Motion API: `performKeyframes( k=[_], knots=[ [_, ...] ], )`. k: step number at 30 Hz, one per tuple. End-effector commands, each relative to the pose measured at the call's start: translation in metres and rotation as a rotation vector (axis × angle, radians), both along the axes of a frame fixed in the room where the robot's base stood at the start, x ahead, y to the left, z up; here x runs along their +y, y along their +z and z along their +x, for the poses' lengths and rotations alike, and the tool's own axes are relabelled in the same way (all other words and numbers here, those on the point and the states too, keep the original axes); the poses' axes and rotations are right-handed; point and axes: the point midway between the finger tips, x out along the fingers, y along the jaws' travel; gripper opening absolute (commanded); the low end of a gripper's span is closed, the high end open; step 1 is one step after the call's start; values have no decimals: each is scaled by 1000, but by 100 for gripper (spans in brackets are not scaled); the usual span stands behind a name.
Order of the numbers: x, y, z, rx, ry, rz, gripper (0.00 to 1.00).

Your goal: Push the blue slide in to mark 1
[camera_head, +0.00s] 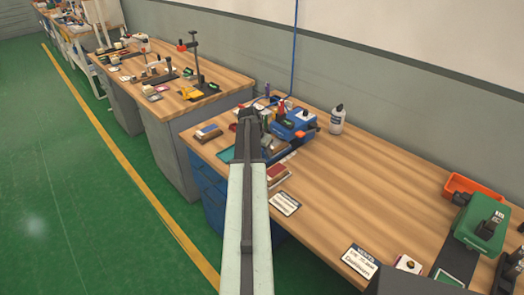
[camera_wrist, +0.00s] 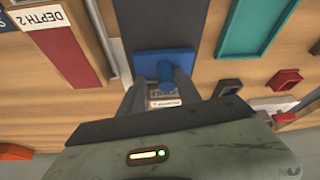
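In the wrist view, the blue slide (camera_wrist: 150,62) is a flat blue plate with a round upright knob. It lies across a dark grey track (camera_wrist: 153,22). My gripper (camera_wrist: 165,82) is right at the knob, with a grey finger on each side of it. I cannot tell whether the fingers press on the knob. In the head view, my gripper (camera_head: 250,118) is over the far left part of the workbench, and the slide is hidden behind it. A small white label (camera_wrist: 166,103) shows between the finger bases. I cannot make out mark 1.
A red bar (camera_wrist: 75,58) with a "DEPTH 2" card (camera_wrist: 45,15) lies left of the track. A teal tray (camera_wrist: 257,25) and red parts (camera_wrist: 287,80) lie right. The bench middle (camera_head: 350,190) is mostly clear.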

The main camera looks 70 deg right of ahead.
Motion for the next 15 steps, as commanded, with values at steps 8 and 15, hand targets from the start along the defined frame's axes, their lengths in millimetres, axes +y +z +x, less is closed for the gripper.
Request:
performKeyframes(
  k=[8, 15],
  knots=[
    [1, 1, 6, -5, 6, -1, 41],
    [8, 23, 7, -5, 8, -1, 41]
  ],
)
